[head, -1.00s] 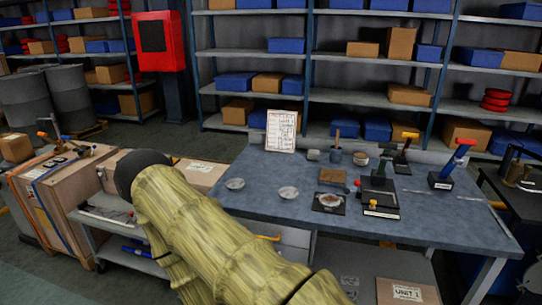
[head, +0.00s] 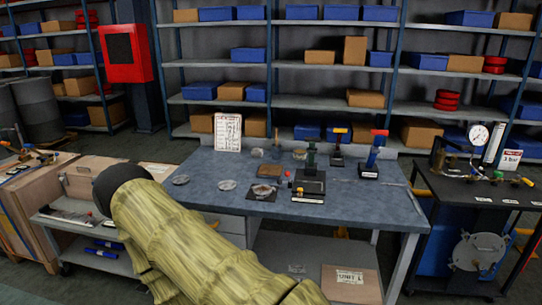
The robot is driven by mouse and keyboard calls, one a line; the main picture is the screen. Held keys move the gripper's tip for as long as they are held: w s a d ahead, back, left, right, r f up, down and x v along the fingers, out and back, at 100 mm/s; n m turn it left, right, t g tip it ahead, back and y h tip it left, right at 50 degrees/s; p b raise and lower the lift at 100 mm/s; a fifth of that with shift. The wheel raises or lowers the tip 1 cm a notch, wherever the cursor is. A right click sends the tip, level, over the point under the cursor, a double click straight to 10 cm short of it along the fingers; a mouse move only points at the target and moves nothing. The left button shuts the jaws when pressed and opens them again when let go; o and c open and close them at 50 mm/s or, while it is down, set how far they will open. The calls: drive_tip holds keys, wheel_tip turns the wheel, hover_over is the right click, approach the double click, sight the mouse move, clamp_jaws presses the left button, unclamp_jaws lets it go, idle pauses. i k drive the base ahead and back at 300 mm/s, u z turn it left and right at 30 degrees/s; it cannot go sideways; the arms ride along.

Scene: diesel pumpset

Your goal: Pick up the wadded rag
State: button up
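I cannot make out the wadded rag for certain. A crumpled-looking pale and brown patch (head: 262,190) lies on a small black mat on the blue-grey workbench (head: 225,207); it is too small to tell whether it is cloth. My arm, in a yellow-green sleeve, crosses the lower left of the head view and ends in a dark rounded joint left of the bench. My gripper does not show, so its fingers and anything in them are hidden.
Two shallow dishes (head: 227,185), a brown block (head: 270,169), a white sheet (head: 228,131) and red- and yellow-topped tools stand on the bench. A tool cart (head: 70,235) is at left. A black stand with a gauge (head: 479,135) is at right.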

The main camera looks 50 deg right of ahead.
sight(256, 152)
drive_tip(key=z, duration=1.05)
drive_tip(key=i, duration=0.05)
